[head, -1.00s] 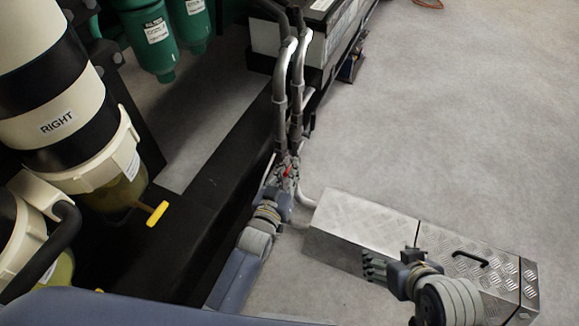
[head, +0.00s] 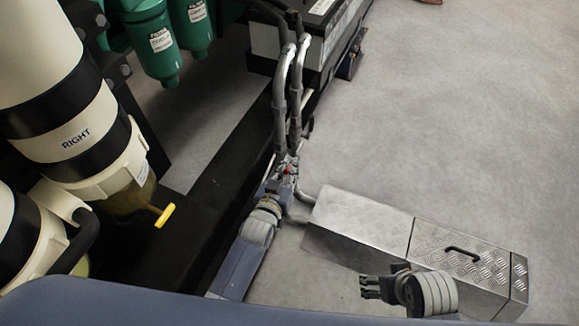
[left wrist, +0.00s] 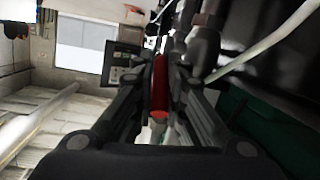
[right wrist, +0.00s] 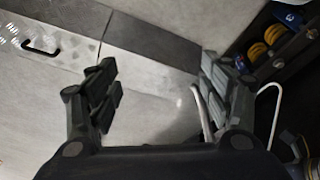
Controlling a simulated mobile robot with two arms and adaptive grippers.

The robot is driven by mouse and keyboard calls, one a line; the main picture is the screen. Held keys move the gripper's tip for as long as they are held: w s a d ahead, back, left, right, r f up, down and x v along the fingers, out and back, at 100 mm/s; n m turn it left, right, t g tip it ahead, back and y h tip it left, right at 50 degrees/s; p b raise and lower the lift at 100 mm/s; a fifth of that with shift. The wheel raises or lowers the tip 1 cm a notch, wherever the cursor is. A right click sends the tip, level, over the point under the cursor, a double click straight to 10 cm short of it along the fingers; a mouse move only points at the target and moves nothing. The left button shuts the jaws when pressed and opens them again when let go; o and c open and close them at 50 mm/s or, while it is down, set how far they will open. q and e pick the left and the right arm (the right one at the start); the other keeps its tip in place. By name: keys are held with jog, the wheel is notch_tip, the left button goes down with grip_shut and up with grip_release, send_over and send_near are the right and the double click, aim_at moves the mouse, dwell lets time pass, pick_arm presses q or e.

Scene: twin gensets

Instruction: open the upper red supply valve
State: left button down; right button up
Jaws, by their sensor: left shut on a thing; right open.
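The red valve handle (left wrist: 159,85) shows in the left wrist view between the fingers of my left gripper (left wrist: 160,100). In the head view a small red part of it (head: 288,169) shows at the foot of the grey vertical pipes (head: 288,95). My left gripper (head: 283,172) is at that spot and is shut on the red handle, hiding most of it. My right gripper (head: 366,287) is open and empty, in front of the diamond-plate box. Its spread fingers also show in the right wrist view (right wrist: 158,90). I cannot tell how far the valve is turned.
A diamond-plate metal box (head: 345,222) with a black handle stands on the floor at right. A filter marked RIGHT (head: 65,128) with a yellow drain handle (head: 165,215) is at left, above a black rail (head: 225,160). Green filters (head: 150,40) hang behind.

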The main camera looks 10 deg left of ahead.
dwell(0.3)
pick_arm(q)
jog(key=c, duration=1.6)
grip_release()
jog(key=shift+s, duration=0.1)
jog(key=v, duration=1.1)
jog(key=shift+s+r, duration=0.2)
jog(key=shift+s, duration=0.15)
